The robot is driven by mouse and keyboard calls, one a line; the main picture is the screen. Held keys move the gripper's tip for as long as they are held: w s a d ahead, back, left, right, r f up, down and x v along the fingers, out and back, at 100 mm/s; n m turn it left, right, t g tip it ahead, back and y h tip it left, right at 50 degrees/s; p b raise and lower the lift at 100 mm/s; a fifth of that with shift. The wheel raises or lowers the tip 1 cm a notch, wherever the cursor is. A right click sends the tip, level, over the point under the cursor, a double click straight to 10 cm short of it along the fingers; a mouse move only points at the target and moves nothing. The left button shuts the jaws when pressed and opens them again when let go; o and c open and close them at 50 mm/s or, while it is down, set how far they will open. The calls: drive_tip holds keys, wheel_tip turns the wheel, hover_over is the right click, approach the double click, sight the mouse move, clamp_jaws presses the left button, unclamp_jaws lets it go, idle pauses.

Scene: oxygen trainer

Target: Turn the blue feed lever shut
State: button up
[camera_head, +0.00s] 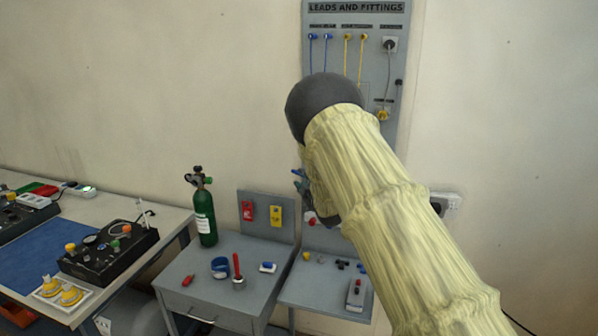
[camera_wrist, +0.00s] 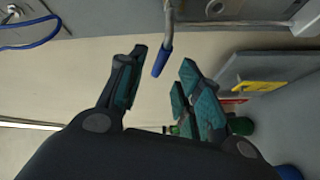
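A blue-sleeved lever (camera_wrist: 162,61) on a metal stem shows at the top middle of the wrist view; it appears to be the blue feed lever. My gripper (camera_wrist: 164,72) is open, with one teal-padded finger on each side of the lever's blue end. I see gaps on both sides and cannot tell that either finger touches it. In the head view my gripper (camera_head: 302,188) is mostly hidden behind my arm.
A green oxygen bottle (camera_head: 205,215) stands on the grey cabinet (camera_head: 222,300) left of my arm. A panel with red and yellow fittings (camera_head: 266,202) rises behind it. The leads board (camera_head: 357,20) hangs above. A blue cable (camera_wrist: 35,43) curves at the wrist view's upper left.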

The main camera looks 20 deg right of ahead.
sight(299, 174)
drive_tip(key=shift+w+a+p, duration=0.1)
drive_tip(key=shift+w+p, duration=0.95)
drive_tip(key=shift+w, duration=1.75)
clamp_jaws()
